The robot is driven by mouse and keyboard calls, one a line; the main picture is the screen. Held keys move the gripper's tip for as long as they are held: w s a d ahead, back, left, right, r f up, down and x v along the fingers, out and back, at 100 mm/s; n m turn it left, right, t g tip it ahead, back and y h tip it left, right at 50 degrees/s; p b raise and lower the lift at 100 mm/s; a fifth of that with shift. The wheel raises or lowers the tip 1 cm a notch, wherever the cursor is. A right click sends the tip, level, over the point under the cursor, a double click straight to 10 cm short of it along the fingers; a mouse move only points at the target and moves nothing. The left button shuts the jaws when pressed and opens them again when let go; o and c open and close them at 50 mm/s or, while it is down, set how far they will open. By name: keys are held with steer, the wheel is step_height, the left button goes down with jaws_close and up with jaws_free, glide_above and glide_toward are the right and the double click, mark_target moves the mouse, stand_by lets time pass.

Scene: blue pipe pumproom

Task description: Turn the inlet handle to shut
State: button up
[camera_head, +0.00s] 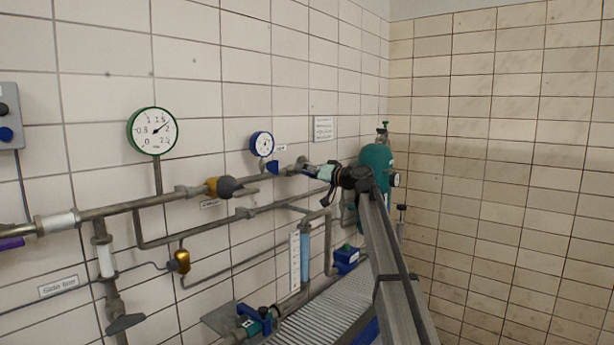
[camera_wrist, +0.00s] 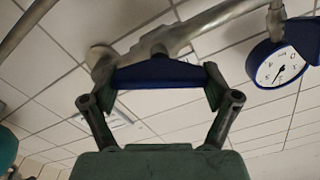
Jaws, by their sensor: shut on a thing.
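A dark blue bar handle (camera_wrist: 158,75) sits on a grey pipe valve and lies between the two fingers of my gripper (camera_wrist: 158,88) in the wrist view. The fingers are shut on its two ends. In the head view my gripper (camera_head: 318,173) reaches the upper pipe near its right end, below a white notice. The handle (camera_head: 308,171) is mostly hidden there by the gripper. I cannot read a label that names it as the inlet handle.
A blue-rimmed gauge (camera_head: 262,144) stands close left of my gripper, with a blue part (camera_head: 272,167) below it. A green gas cylinder (camera_head: 376,160) stands behind the arm. A green-rimmed gauge (camera_head: 152,131) and an orange valve (camera_head: 220,187) are further left. The right wall is bare.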

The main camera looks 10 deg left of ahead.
steer(key=m, duration=0.6)
steer(key=shift+w+m+p, duration=0.1)
steer(key=shift+m+p, duration=0.2)
steer(key=m+p, duration=0.2)
steer(key=m, duration=0.4)
steer(key=shift+d+f, duration=0.1)
steer(key=shift+f, duration=0.05)
steer(key=shift+m, duration=0.3)
steer(key=o, duration=0.9)
steer(key=shift+f, duration=0.1)
steer(key=v, duration=1.2)
steer(key=shift+w, duration=0.1)
